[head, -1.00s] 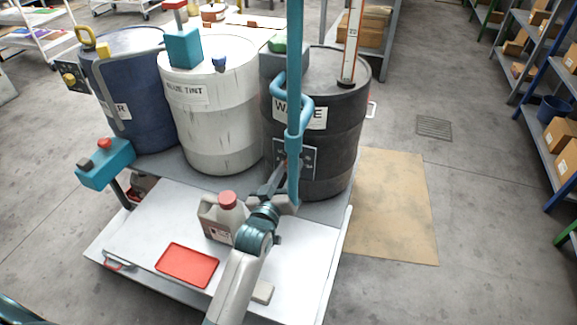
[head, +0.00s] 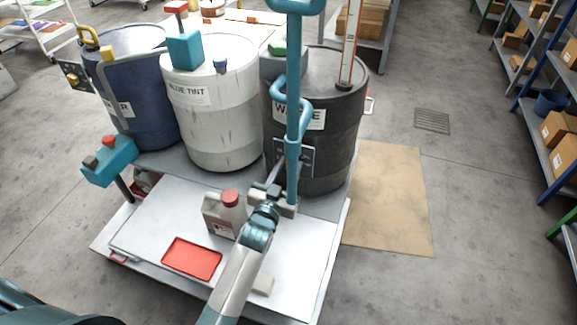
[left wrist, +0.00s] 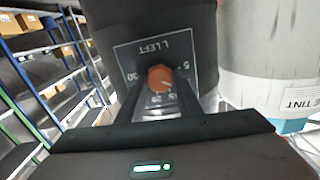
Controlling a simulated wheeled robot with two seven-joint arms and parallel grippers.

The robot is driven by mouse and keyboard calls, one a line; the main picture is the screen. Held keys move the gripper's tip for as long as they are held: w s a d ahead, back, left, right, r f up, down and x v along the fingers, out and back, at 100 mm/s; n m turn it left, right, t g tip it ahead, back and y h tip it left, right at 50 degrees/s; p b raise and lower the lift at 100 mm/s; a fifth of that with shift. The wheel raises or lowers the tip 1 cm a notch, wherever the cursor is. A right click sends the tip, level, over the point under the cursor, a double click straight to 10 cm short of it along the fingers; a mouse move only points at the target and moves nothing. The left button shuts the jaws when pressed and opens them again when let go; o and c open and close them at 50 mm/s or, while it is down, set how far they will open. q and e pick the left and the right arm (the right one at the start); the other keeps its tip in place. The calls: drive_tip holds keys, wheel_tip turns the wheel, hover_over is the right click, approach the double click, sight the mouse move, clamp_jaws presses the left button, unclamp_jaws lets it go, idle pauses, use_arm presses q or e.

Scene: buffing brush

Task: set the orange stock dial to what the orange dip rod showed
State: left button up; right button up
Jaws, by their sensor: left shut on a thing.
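The orange stock dial (left wrist: 160,78) is a small orange knob on a dark plate marked "L LEFT", with numbers around it. A pale mark on the knob points toward the lower right; its exact reading is too small to tell. The plate (head: 305,158) is on the front of the black drum (head: 335,125). My left gripper (head: 271,188) is at this plate, its fingers shut on the dial in the left wrist view (left wrist: 160,98). The orange-edged dip rod (head: 349,45) stands upright on the black drum, its top cut off. My right gripper is not in view.
A teal post (head: 293,110) with a loop handle stands before the black drum. White (head: 212,120) and blue (head: 140,100) drums stand left. The cart top (head: 150,225) holds a jug (head: 222,215) and a red tray (head: 191,257). Open floor lies right.

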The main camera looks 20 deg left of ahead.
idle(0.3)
use_arm(q)
drive_tip(key=o, duration=1)
drive_tip(key=shift+o, duration=0.2)
drive_tip(key=shift+s, duration=0.1)
drive_tip(key=s, duration=1.7)
drive_tip(key=shift+a+b, duration=0.3)
drive_tip(key=shift+b, duration=0.15)
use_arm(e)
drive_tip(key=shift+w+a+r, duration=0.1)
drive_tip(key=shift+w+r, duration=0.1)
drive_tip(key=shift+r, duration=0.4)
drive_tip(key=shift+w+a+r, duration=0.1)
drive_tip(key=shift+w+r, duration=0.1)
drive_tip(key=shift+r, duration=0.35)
use_arm(q)
drive_tip(key=shift+s, duration=0.1)
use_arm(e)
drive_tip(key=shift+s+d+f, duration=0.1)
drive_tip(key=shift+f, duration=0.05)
